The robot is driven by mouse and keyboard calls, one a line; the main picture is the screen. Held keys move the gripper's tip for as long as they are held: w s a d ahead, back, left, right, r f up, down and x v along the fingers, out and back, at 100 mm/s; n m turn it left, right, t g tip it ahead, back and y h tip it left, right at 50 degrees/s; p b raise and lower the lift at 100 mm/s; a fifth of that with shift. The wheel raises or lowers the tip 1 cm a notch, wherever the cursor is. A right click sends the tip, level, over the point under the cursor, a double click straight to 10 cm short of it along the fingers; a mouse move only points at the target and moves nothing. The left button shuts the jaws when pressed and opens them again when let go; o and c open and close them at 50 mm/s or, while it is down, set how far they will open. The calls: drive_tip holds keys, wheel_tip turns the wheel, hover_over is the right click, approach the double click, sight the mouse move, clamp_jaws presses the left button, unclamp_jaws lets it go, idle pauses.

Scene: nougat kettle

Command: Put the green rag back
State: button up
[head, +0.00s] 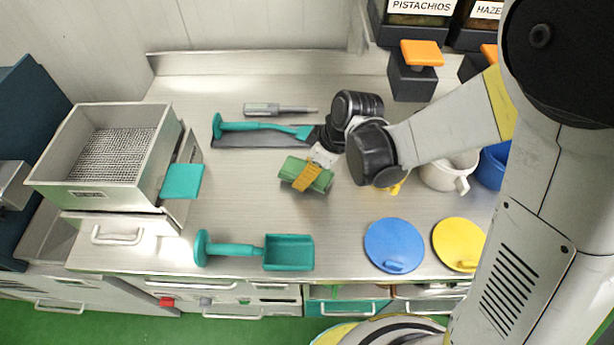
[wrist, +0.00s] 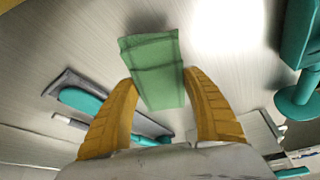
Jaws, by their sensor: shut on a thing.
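The green rag (head: 293,167) is a folded, pale green block over the middle of the steel counter. It also shows in the wrist view (wrist: 157,72), between the two yellow fingers. My gripper (head: 306,178) is shut on the rag, with one finger on each side of it. In the wrist view my gripper (wrist: 160,95) has the rag's far end sticking out past the fingertips. The rag looks held above the counter, but its exact height is hard to tell. No marked place for the rag is clear in these views.
A teal scoop (head: 288,252) lies at the counter's front. A teal-handled tool (head: 262,127) lies on a dark tray behind the rag. Blue (head: 394,246) and yellow (head: 459,244) lids lie at the right. A sieve box (head: 104,158) stands at left. A teal drawer (head: 347,307) is below the front edge.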

drive_tip(key=shift+f, duration=0.85)
drive_tip(key=shift+f, duration=0.1)
drive_tip(key=o, duration=1.2)
drive_tip(key=shift+b, duration=0.3)
